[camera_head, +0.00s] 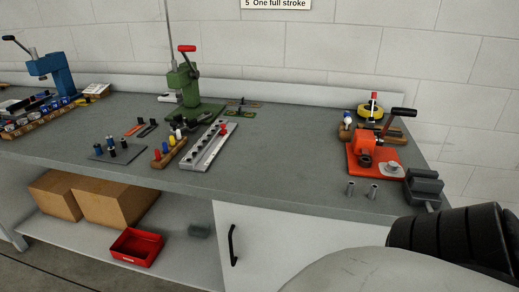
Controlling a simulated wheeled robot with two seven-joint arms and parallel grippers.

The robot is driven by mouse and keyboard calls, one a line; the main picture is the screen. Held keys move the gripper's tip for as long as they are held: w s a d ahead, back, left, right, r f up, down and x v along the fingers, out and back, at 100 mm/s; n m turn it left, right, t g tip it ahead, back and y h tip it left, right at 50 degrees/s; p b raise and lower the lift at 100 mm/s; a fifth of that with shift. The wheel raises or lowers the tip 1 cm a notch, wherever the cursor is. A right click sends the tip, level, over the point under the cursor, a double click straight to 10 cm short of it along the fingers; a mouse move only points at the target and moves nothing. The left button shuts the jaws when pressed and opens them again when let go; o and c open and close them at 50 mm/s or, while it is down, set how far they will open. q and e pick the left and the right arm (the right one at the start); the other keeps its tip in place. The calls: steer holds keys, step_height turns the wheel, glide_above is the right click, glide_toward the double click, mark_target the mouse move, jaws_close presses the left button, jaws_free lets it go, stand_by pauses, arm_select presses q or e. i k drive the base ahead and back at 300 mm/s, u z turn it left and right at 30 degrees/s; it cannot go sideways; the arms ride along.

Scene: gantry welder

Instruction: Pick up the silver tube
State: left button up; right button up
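Two small silver tubes stand upright side by side near the front right edge of the workbench. The left silver tube (350,187) is a little apart from the right silver tube (373,191). Both stand just in front of an orange-red tool (365,150) with a black-handled lever. Neither of my grippers is in view. A pale rounded part and a black ribbed part fill the lower right corner, close to the camera; they look like parts of my own body.
A grey block (424,186) sits right of the tubes. A green press (188,88), a grey rack (208,146) and a wooden peg block (168,153) stand left of centre. The bench (280,160) is clear between rack and orange-red tool. A red bin (135,247) sits below.

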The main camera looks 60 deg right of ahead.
mark_target(350, 187)
steer(key=u, duration=1.1)
steer(key=k, duration=1.85)
steer(key=z, duration=0.15)
